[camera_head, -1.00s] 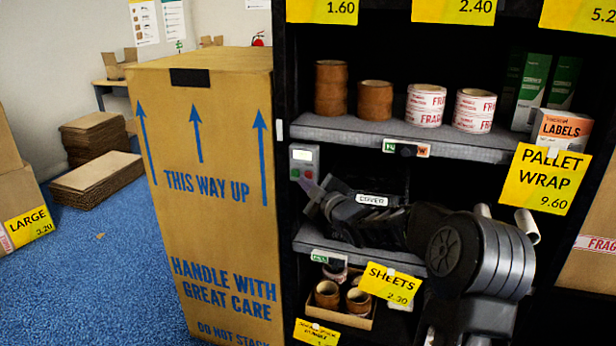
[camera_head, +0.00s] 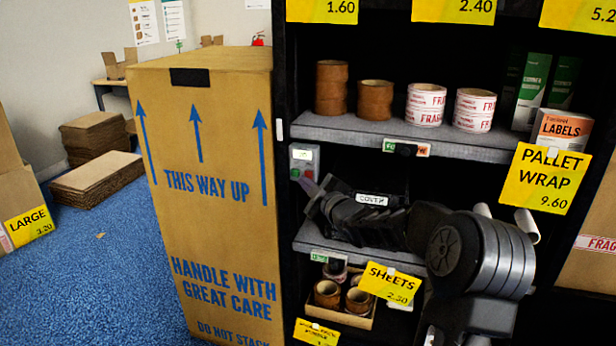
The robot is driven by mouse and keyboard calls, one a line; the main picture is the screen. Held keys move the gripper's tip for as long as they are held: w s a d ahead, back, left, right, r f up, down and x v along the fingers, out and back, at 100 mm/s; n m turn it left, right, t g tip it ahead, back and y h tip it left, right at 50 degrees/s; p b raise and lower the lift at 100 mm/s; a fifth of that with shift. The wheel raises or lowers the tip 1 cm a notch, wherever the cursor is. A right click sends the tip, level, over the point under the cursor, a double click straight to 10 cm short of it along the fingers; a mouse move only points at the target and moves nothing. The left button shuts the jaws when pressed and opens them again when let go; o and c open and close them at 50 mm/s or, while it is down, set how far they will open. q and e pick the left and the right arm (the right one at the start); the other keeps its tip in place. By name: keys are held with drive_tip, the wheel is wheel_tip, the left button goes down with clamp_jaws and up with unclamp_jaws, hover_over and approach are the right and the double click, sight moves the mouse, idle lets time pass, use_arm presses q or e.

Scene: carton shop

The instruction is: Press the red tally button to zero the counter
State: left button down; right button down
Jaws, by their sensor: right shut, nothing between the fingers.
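The tally counter (camera_head: 304,155) is a small grey box at the left end of the middle shelf bay, against the rack's upright. It has a pale display on top, too small to read. Below it are a green button (camera_head: 296,173) and, to its right, the small red button (camera_head: 308,174). My right arm reaches in from the lower right. My right gripper (camera_head: 311,189) is shut and empty, its fingertips just below the red button. I cannot tell whether they touch the counter; they hide part of its lower front. My left gripper is out of view.
A shelf (camera_head: 400,133) with tape rolls is above my right arm. A lower box (camera_head: 343,317) holds brown rolls below it. The rack upright and a tall carton (camera_head: 215,120) stand close to the left. Yellow price cards (camera_head: 390,284) hang from the shelf edges.

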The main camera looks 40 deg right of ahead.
drive_tip(key=shift+d, duration=0.1)
idle(0.6)
drive_tip(key=shift+w+d, duration=0.25)
drive_tip(key=shift+w+d, duration=0.25)
drive_tip(key=shift+d, duration=0.15)
idle(0.7)
idle(0.4)
drive_tip(key=shift+s+a+b, duration=0.55)
drive_tip(key=shift+a+b, duration=0.05)
drive_tip(key=shift+a, duration=0.1)
